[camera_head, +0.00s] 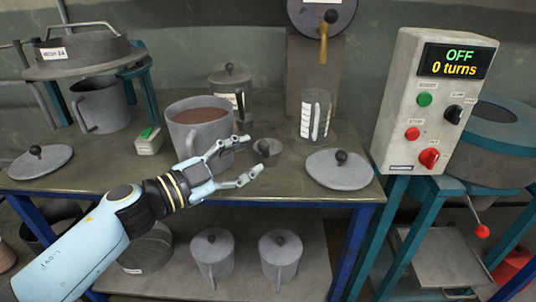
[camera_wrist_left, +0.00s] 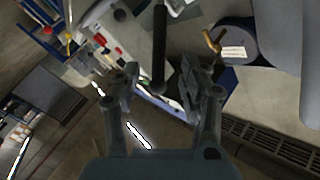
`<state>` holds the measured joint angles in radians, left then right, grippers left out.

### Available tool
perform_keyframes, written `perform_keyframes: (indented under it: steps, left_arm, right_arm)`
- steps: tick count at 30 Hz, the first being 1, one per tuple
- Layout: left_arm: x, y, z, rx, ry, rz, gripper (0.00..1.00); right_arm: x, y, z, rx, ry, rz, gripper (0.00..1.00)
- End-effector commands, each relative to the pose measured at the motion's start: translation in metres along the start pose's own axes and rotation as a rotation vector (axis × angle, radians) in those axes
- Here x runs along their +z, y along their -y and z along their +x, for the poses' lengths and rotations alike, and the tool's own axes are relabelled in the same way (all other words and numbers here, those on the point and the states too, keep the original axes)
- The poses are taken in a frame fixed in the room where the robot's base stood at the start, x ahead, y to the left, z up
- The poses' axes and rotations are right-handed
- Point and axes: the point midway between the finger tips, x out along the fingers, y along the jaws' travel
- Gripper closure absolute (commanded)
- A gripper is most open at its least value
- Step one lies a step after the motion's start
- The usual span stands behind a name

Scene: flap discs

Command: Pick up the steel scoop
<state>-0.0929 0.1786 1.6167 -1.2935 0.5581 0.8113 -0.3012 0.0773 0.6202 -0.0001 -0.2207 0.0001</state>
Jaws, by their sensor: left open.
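A small grey cup-like piece with a dark round knob (camera_head: 270,153) sits on the bench top; it looks like the steel scoop, but its handle is not clear. My left gripper (camera_head: 251,155) is open, its fingertips just left of this piece in the head view. In the left wrist view, a dark rod with a rounded end (camera_wrist_left: 159,45) shows between the open fingers of my left gripper (camera_wrist_left: 158,80). I cannot tell whether the rod belongs to the scoop or whether a finger touches it. My right gripper is not in view.
A large grey mug with brown contents (camera_head: 183,130) stands close behind my left gripper. A clear beaker (camera_head: 304,122) stands behind the small piece, and a round lid with a black knob (camera_head: 338,174) lies to its right. A control box (camera_head: 400,105) stands further right.

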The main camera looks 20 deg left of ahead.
Motion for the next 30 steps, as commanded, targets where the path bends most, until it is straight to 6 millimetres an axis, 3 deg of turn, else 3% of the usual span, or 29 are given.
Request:
perform_keyframes:
  steps: [10,19,28,30]
  left_arm:
    - [-0.003,-0.001,0.047,-0.001,-0.001,-0.002,0.57]
    - [-0.003,-0.002,0.052,0.000,0.000,-0.001,0.58]
    - [-0.003,-0.002,0.052,0.000,0.000,-0.001,0.98]
    - [-0.003,-0.002,0.052,0.000,0.000,-0.001,1.00]
  right_arm:
    - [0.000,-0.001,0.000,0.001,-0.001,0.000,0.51]
    - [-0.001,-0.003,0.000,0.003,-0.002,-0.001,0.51]
    - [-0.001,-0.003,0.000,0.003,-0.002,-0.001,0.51]
    - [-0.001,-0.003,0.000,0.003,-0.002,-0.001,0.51]
